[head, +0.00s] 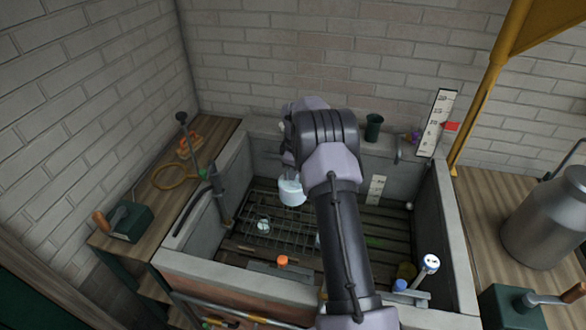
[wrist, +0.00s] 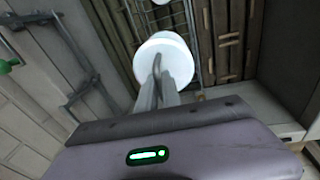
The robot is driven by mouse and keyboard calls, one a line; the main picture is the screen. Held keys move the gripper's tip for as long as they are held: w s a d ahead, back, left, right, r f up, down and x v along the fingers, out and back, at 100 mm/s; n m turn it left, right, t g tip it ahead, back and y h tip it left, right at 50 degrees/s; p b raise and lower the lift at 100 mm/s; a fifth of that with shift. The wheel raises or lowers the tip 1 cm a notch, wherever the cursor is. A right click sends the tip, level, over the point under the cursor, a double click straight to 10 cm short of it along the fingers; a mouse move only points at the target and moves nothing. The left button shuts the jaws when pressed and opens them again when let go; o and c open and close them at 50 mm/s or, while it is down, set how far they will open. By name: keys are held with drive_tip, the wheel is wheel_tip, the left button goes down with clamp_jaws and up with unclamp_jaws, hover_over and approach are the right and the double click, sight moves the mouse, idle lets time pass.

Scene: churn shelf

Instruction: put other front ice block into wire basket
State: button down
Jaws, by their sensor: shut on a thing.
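My gripper (wrist: 158,80) is shut on a pale, whitish-blue ice block (wrist: 166,56) in the wrist view. The same block hangs in the air in the head view (head: 291,193), left of my arm, above the sunken trough. The wire basket (head: 283,237) is a dark grid low in the trough, below and left of the held block. A small pale block (head: 263,225) shows at the basket's left part. A pale bit (head: 318,240) beside my arm is mostly hidden. My arm covers the middle of the trough.
The trough's stone rim (head: 437,235) stands around the work area. A dark upright pipe (head: 217,195) is at its left. An orange-capped thing (head: 282,261) and a white-topped gauge (head: 430,263) are near the front. A metal churn (head: 548,228) stands at right.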

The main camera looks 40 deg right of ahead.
wheel_tip(320, 180, down, 26)
drive_tip(key=b, duration=1.7)
drive_tip(key=shift+f, duration=0.25)
drive_tip(key=c, duration=0.9)
unclamp_jaws()
drive_tip(key=shift+r+p, duration=3.6)
drive_tip(key=shift+r, duration=2.4)
